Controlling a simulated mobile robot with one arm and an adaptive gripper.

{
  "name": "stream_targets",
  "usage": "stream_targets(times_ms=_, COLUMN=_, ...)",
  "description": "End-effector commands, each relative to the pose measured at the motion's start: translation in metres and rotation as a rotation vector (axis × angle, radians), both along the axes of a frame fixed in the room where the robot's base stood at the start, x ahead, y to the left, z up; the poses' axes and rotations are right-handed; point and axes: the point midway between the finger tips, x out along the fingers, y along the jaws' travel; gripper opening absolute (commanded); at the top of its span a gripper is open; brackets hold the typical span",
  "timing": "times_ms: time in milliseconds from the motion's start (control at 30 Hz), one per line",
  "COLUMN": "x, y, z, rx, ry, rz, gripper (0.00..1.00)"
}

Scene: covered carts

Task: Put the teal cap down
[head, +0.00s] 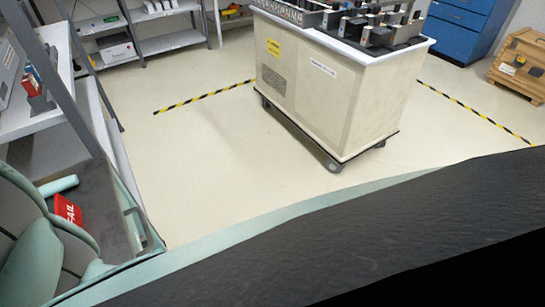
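I cannot identify the teal cap for certain. A muted teal, rounded, seamed shape (35,262) fills the lower left corner and is cut off by the picture edge. A small pale teal cylinder (59,185) lies on a dark grey surface (105,215) just beyond it. My gripper is not in view, so whether it holds anything does not show.
A red card reading FAIL (68,210) lies near the cylinder. A large dark surface with a pale teal edge (260,220) crosses the foreground. A wheeled cream cart (335,100) stands beyond. Shelves (165,42), a blue cabinet (462,28) and a wooden crate (520,68) surround open floor.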

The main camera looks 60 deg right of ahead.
Motion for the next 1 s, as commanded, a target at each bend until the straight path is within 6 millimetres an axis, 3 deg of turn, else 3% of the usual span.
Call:
stream_targets(times_ms=400, x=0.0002, y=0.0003, z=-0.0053, rx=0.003, ry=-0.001, rz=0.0, gripper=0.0)
stream_targets(times_ms=800, x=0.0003, y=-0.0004, z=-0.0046, rx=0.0, ry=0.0, rz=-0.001, gripper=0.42)
stream_targets(times_ms=1000, x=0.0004, y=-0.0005, z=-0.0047, rx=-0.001, ry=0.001, rz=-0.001, gripper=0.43)
